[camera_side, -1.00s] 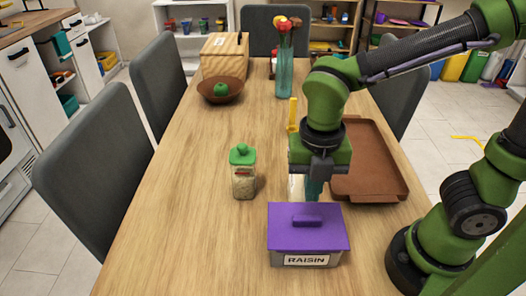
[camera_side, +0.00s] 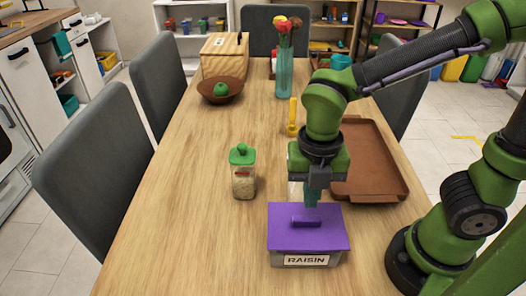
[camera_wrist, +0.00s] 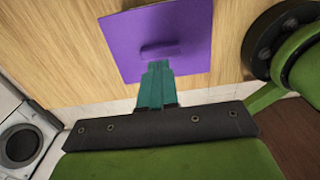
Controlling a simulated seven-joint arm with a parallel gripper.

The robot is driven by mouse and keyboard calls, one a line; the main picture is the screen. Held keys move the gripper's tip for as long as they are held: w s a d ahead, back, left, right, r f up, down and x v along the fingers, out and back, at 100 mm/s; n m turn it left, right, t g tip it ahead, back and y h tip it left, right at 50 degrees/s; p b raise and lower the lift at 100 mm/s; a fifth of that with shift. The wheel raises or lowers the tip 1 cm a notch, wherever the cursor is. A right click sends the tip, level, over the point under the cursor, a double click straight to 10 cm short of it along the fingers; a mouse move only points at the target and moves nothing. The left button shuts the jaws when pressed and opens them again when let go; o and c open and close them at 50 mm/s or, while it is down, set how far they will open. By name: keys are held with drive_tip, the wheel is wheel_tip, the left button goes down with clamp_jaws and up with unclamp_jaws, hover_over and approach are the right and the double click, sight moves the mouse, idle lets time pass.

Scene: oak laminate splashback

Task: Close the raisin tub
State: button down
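The raisin tub (camera_side: 306,260) is a grey box with a RAISIN label at the near end of the table. Its flat purple lid (camera_side: 285,235) lies over the top and has a raised bar handle (camera_side: 306,222). The lid also fills the upper middle of the wrist view (camera_wrist: 128,35). My gripper (camera_side: 311,204) points down at the lid's far edge, behind the handle. Its teal fingers (camera_wrist: 158,72) look together, with their tips just short of the handle and nothing seen between them. Whether they touch the lid is unclear.
A green-lidded jar (camera_side: 243,180) stands left of the tub. A brown tray (camera_side: 385,180) lies behind and right of it. A yellow utensil (camera_side: 292,120), a vase (camera_side: 284,75), a bowl (camera_side: 221,97) and a wooden box (camera_side: 225,55) stand farther back. The table's left front is clear.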

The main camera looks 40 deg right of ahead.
sight(308, 217)
drive_tip(key=shift+f, duration=2.05)
drive_tip(key=shift+r, duration=0.15)
drive_tip(key=shift+r, duration=3.4)
